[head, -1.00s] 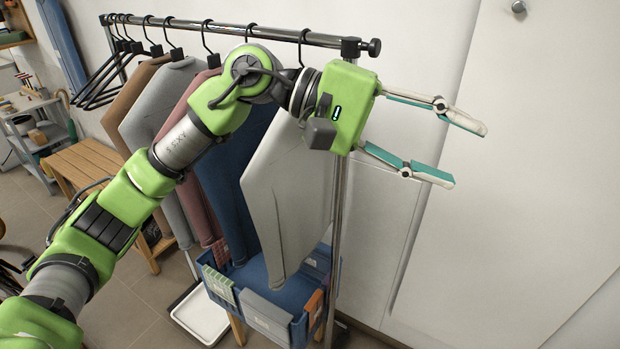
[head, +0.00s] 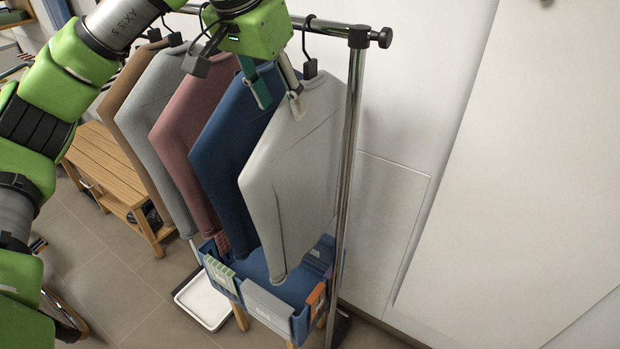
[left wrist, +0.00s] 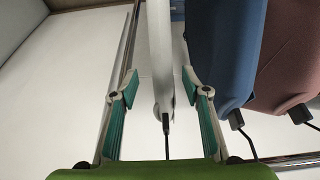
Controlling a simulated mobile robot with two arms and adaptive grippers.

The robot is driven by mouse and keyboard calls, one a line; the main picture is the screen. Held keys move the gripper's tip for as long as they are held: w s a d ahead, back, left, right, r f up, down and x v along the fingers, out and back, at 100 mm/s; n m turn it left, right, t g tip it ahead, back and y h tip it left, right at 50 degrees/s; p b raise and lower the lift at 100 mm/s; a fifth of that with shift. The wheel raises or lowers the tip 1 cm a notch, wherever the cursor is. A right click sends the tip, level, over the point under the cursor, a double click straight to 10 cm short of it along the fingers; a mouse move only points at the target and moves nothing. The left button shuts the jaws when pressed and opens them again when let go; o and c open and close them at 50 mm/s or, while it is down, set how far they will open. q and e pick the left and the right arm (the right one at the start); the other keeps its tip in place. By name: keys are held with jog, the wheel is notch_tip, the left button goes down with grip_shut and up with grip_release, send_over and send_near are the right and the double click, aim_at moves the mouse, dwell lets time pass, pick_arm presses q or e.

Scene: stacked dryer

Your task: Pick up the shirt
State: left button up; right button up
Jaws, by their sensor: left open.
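Several long-sleeved shirts hang on black hangers. The white shirt (head: 292,180) hangs nearest the rack's right end, and the blue shirt (head: 228,150) is beside it. My left gripper (head: 279,102) is open and points down at the white shirt's upper part, just below the rail. In the left wrist view, the white shirt (left wrist: 160,45) shows edge-on between the spread teal-padded fingers (left wrist: 158,88), with a gap on both sides. The blue shirt (left wrist: 222,50) is outside the fingers on the right. My right gripper is not in view.
The metal rack post (head: 350,150) stands close right of the white shirt. A blue bin (head: 300,322) with small items is below. A wooden bench (head: 105,165) is at left and a white tray (head: 205,303) is on the floor. A pale wall (head: 480,60) stands behind.

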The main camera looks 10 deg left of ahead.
aim_at(289, 120)
pick_arm(q)
jog(key=shift+w+f, duration=0.2)
jog(key=shift+f, duration=0.35)
jog(key=shift+w+d+f+p, duration=0.1)
jog(key=shift+w+f+p, duration=0.05)
jog(key=shift+f+p, duration=0.2)
jog(key=p+x, duration=0.1)
jog(key=x, duration=0.2)
jog(key=shift+w+f+p, duration=0.15)
jog(key=shift+w+p, duration=0.15)
jog(key=shift+p, duration=0.1)
jog(key=shift+w+f, duration=0.25)
jog(key=shift+f, duration=0.2)
jog(key=shift+s, duration=0.1)
jog(key=shift+r, duration=0.1)
grip_shut()
